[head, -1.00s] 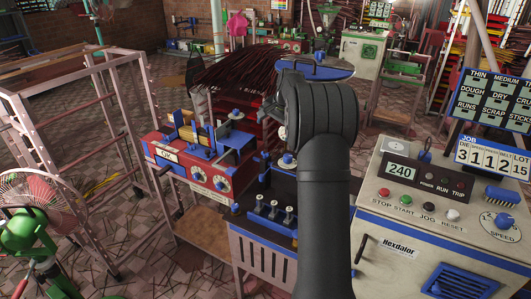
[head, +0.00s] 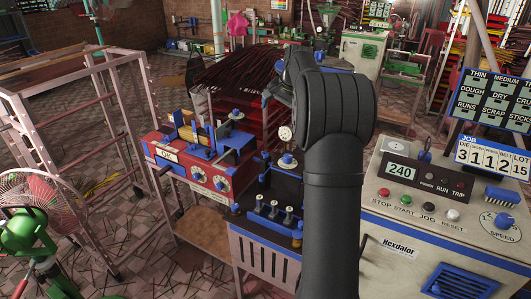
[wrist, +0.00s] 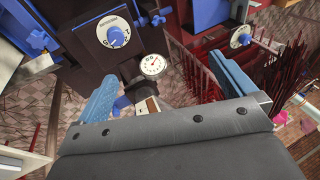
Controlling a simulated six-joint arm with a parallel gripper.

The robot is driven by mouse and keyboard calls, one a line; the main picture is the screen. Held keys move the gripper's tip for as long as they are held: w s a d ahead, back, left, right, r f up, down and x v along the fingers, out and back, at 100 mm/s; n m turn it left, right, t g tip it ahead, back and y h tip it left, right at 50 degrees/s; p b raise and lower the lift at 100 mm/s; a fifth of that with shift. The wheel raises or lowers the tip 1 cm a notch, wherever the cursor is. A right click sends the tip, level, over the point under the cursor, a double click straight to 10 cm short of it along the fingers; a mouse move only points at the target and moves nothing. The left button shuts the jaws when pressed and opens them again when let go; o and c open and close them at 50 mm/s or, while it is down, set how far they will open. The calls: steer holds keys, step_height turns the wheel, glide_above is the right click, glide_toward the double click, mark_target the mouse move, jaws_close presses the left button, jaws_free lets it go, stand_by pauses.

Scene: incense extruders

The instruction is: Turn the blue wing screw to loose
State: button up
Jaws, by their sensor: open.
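In the wrist view, several blue knobs show on the dark machine, and I cannot tell for certain which is the wing screw. A lobed blue knob (wrist: 38,40) is at the upper left, and a small winged blue one (wrist: 157,19) is at the top centre. Another blue part (wrist: 122,103) is partly hidden beside my left finger. My gripper (wrist: 165,88) is open, its two light blue fingers wide apart with nothing between them. A round white gauge (wrist: 151,66) appears between them. In the head view my arm hides the fingers; the gauge (head: 285,133) shows left of it.
A blue knob on a white dial (head: 288,160) stands below the gauge. A red control box (head: 215,178) is at its left, and a beige control cabinet (head: 450,215) is at the right. Dark red sticks (wrist: 203,105) hang at the right of the wrist view. Tiled floor is open at left.

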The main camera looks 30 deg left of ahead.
steer(key=shift+v, duration=0.95)
